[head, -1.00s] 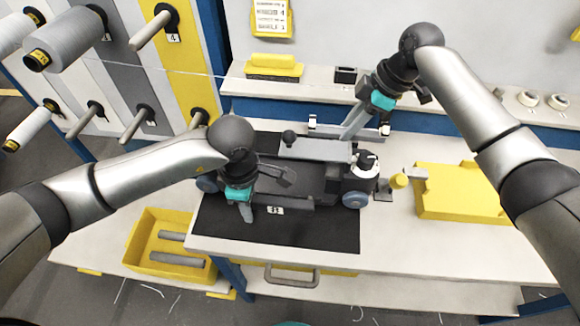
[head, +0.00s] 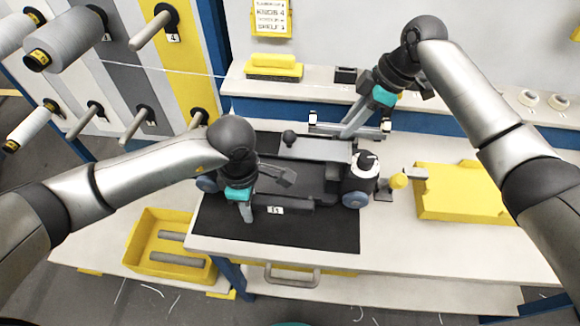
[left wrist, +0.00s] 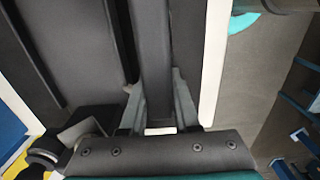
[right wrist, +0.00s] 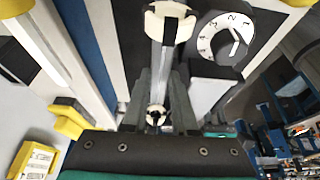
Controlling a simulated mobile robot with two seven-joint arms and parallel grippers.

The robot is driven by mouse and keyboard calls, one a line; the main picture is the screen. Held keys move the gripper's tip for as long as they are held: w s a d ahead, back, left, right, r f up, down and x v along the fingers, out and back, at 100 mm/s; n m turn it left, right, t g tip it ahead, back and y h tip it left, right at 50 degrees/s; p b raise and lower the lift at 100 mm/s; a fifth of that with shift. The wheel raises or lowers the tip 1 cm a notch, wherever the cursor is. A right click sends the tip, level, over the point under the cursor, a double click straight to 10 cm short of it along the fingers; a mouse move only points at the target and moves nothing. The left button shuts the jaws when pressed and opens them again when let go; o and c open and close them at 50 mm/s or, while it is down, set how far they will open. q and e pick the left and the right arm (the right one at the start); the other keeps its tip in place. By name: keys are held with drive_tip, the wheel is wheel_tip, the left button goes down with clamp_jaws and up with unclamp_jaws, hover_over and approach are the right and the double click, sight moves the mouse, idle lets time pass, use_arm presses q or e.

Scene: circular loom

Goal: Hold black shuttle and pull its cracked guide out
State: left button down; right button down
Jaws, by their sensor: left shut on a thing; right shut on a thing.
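The black shuttle (head: 313,176) lies on the dark mat, with blue-grey wheels and a white numbered dial unit at its right end. That dial (right wrist: 225,38) shows close in the right wrist view. My left gripper (head: 246,211) is shut on the shuttle's near wall, a dark bar (left wrist: 153,60) between its fingers. My right gripper (head: 350,129) is shut on the guide (head: 326,129), a thin grey bar with pale ends, at the shuttle's far side. The guide shows in the right wrist view (right wrist: 164,63). I see no crack and cannot tell whether it still touches the shuttle.
A shelf (head: 450,105) runs behind the table. A yellow bin (head: 150,259) with grey rods stands low at left. The mat's front part (head: 300,232) is clear.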

drive_tip(key=shift+r, duration=0.2)
drive_tip(key=shift+r, duration=2.2)
drive_tip(key=shift+r, duration=0.1)
wheel_tip(320, 180, up, 5)
drive_tip(key=shift+f, duration=0.1)
use_arm(q)
drive_tip(key=c, duration=0.6)
unclamp_jaws()
drive_tip(key=shift+o, duration=0.2)
